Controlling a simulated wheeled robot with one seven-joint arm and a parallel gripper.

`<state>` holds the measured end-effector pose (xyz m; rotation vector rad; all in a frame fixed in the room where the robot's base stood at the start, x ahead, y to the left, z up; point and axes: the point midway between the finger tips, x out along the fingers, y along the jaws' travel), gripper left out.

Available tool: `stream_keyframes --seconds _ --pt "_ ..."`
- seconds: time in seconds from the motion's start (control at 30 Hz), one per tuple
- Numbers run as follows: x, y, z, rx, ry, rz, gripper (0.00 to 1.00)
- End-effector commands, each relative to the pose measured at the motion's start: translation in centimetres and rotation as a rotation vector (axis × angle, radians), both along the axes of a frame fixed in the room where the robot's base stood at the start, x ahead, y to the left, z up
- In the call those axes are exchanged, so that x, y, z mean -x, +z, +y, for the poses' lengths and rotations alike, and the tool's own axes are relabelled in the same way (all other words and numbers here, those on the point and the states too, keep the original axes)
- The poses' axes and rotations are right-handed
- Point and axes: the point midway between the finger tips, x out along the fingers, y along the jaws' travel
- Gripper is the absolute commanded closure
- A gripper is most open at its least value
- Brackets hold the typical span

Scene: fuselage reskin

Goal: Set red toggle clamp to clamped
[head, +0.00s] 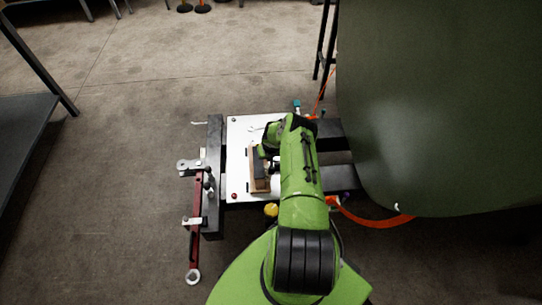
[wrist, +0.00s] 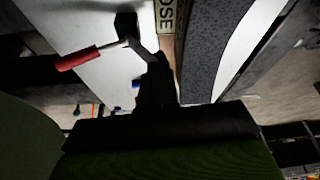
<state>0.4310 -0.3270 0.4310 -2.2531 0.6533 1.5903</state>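The red toggle clamp shows in the wrist view as a red handle (wrist: 78,58) on a pale metal lever that runs to a dark block. The handle lies out to the left, low over a white surface. My gripper (wrist: 155,66) is a dark shape close to the lever's right end; I cannot tell whether they touch. Its fingers overlap in this view, so their opening is unclear. In the head view my arm covers much of the white-topped cart (head: 237,155), and I cannot make out the clamp clearly.
A wooden tray (head: 258,185) sits on the cart, its edge lettered "OSE" in the wrist view (wrist: 168,16). A dark red bar tool (head: 195,240) lies at the cart's left side. A large green curved panel (head: 440,100) stands close on the right.

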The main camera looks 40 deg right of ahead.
Motion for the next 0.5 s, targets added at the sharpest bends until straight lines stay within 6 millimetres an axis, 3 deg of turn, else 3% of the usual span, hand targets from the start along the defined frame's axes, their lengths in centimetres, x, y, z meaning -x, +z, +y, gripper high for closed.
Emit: stream_keyframes --seconds 0.5 --pt "-0.52 -0.88 0.68 0.23 -0.001 0.195 1.0"
